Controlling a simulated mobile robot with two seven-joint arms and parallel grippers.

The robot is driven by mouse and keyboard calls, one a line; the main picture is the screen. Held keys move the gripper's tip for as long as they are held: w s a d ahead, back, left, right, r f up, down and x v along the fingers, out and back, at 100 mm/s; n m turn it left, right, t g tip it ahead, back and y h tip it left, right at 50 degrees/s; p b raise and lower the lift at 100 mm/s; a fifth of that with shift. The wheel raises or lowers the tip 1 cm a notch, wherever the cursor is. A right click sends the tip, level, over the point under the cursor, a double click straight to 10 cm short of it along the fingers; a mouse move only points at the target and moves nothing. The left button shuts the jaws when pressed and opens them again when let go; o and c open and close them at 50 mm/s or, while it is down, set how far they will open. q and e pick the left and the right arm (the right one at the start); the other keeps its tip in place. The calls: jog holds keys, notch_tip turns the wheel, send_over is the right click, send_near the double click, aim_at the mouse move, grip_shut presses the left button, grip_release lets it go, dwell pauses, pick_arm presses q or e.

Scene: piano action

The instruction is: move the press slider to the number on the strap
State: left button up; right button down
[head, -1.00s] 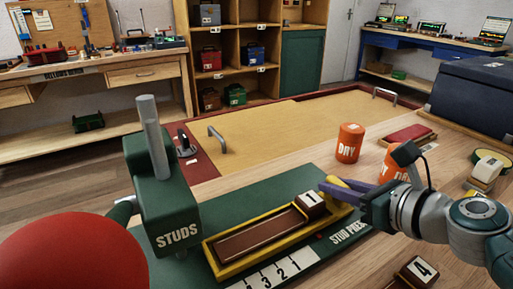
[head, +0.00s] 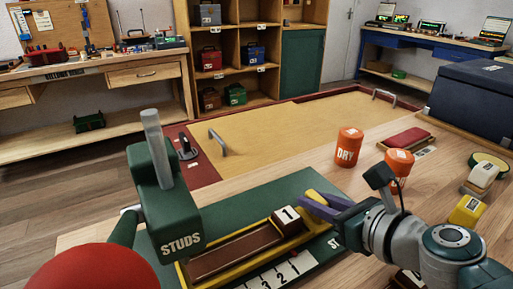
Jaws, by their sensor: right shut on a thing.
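The green stud press (head: 166,190) marked STUDS stands at left on a green base with a white number scale (head: 275,276) showing 3, 2 and 1. Its yellow slider tray (head: 237,232) lies along the base and holds a long brown strap (head: 228,250). A block at the strap's right end bears a white tag reading 1 (head: 287,214). My right gripper (head: 308,203) is shut on the yellow handle at the slider's right end. The tray's left end is beside the press, partly behind it. Which scale number the slider lines up with cannot be told. My left gripper is not shown.
A large red knob (head: 85,272) fills the lower left. Orange canisters, one marked DRY (head: 347,147), stand behind my right arm. Bare wood shows behind the press.

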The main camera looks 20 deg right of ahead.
jog(key=shift+s+a, duration=0.1)
jog(key=shift+a, duration=0.65)
jog(key=c, duration=0.8)
grip_release()
jog(key=shift+o, duration=0.2)
jog(key=shift+d, duration=0.1)
jog(key=shift+s+r, duration=0.15)
jog(key=shift+s, duration=0.1)
jog(key=p+v, duration=0.2)
jog(key=v, duration=0.7)
jog(key=shift+s, duration=0.2)
